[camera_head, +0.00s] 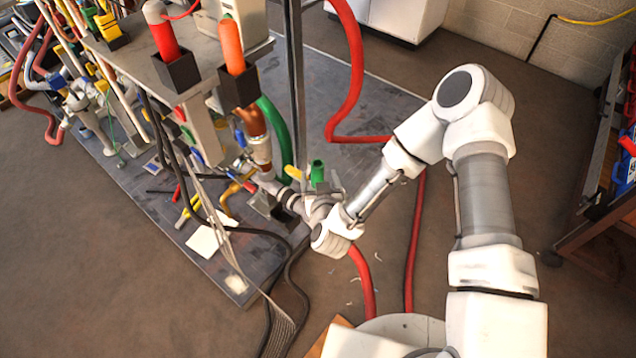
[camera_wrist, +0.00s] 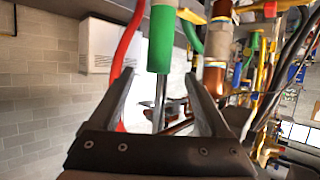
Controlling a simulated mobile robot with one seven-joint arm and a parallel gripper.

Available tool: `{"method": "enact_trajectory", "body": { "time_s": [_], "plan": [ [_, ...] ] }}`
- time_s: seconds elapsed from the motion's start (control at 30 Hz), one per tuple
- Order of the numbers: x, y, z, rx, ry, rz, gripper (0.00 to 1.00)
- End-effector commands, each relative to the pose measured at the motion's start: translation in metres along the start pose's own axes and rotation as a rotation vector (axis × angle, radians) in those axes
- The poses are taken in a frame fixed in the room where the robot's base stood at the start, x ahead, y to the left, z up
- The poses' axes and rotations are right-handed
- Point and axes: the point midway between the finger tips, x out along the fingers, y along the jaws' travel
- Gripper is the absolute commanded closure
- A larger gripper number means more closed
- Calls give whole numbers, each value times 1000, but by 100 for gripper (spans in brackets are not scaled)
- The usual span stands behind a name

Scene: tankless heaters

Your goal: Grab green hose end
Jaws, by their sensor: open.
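The green hose end (camera_wrist: 161,42) is a green sleeve below a pale upper part, in the upper middle of the wrist view. A small green piece that looks like the same hose end (camera_head: 317,173) shows in the head view just beyond my gripper (camera_head: 324,191). My gripper, seen at its fingers in the wrist view (camera_wrist: 160,78), is open, with one finger on each side below the green sleeve. A thin metal rod runs down from the sleeve between the fingers. I cannot tell whether either finger touches the sleeve.
A red hose (camera_wrist: 127,45) hangs left of the fingers in the wrist view. Copper and yellow pipework (camera_wrist: 215,75) crowds the right. In the head view, a curved green hose (camera_head: 279,137) and a metal post (camera_head: 296,85) stand near my arm.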

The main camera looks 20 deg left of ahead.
Motion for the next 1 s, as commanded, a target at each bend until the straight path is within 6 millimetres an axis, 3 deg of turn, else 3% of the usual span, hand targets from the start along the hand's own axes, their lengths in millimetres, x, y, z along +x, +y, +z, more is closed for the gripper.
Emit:
{"method": "enact_trajectory", "body": {
  "time_s": [0.1,0.43,0.7,1.0],
  "plan": [
    [24,1,1,2,3,2,19],
    [52,1,4,3,-1,0,19],
    [90,2,7,2,1,1,19],
    [94,2,5,1,0,-1,19]
  ]
}}
